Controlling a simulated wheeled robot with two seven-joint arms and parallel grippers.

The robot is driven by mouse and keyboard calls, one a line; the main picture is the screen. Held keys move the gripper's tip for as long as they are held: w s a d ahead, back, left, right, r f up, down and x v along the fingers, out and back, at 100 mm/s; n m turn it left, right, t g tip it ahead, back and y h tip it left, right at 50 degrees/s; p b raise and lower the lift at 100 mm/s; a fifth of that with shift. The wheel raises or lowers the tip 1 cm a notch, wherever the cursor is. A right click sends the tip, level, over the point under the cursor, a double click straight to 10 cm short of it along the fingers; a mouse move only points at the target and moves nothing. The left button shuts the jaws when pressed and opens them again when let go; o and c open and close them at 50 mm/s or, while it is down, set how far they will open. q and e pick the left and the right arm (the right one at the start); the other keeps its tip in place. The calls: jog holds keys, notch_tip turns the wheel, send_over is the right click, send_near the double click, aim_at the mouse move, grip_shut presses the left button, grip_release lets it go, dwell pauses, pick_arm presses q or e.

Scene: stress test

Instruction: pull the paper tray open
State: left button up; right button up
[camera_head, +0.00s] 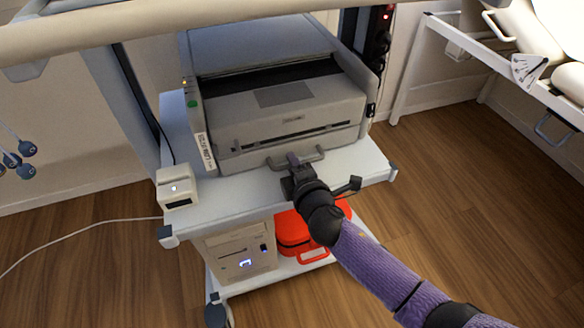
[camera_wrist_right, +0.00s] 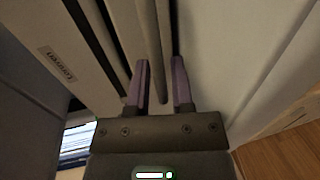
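The grey printer (camera_head: 285,112) stands on the top shelf of a white cart. Its paper tray (camera_head: 240,161) is low on its front, with a bar handle (camera_head: 312,156) sticking out. The tray front looks close to the printer body. My left gripper is out of view.
A small white device (camera_head: 176,188) sits at the cart's left front corner. The lower shelf holds a beige computer box (camera_head: 240,254) and a red case (camera_head: 296,236). A pale horizontal rail (camera_head: 150,22) crosses the top. The wooden floor in front is mostly clear.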

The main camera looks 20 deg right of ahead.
jog(key=shift+w, duration=0.2)
grip_shut()
dwell(0.8)
dwell(0.3)
